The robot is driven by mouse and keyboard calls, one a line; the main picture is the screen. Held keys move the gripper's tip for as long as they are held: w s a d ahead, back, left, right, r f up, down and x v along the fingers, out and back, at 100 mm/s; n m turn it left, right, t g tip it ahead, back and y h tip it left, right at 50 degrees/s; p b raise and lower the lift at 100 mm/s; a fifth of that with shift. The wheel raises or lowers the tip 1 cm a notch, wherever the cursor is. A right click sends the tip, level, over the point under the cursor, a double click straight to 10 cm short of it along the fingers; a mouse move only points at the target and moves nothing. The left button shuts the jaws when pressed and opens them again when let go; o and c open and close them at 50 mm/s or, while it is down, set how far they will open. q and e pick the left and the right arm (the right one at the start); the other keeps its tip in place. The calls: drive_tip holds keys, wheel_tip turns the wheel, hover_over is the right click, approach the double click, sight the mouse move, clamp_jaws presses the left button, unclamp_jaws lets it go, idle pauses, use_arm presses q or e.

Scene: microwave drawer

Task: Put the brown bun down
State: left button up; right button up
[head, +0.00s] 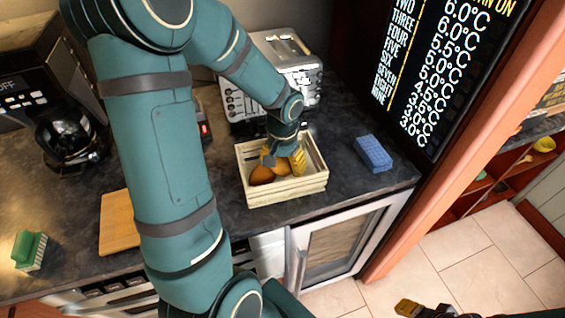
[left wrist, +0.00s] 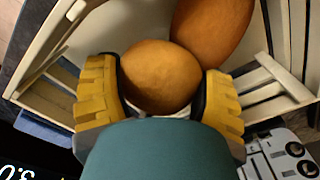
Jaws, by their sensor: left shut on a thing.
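The brown bun (left wrist: 158,72) is round and sits between the yellow fingers of my left gripper (left wrist: 161,88) in the left wrist view. My left gripper (head: 283,162) is shut on it and reaches down into a pale wooden crate (head: 288,194). The held bun shows partly in the head view (head: 284,170). A darker, longer bread (left wrist: 210,28) lies in the crate beside it; it also shows in the head view (head: 261,176). Whether the held bun touches the crate floor I cannot tell. Part of my right gripper (head: 412,308) shows at the bottom edge; its opening is unclear.
A toaster (head: 285,62) stands behind the crate and a blue block (head: 373,153) to its right. A coffee maker (head: 68,135), a wooden board (head: 119,222) and a green sponge in a holder (head: 29,249) are at left.

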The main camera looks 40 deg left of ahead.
use_arm(q)
drive_tip(key=shift+s+d+f, duration=0.15)
drive_tip(key=shift+f, duration=0.2)
drive_tip(key=o, duration=1.1)
drive_tip(key=shift+f, duration=0.1)
drive_tip(key=shift+r+p, duration=0.55)
drive_tip(key=shift+r, duration=0.2)
wheel_tip(320, 180, up, 12)
drive_tip(key=shift+p, duration=1.1)
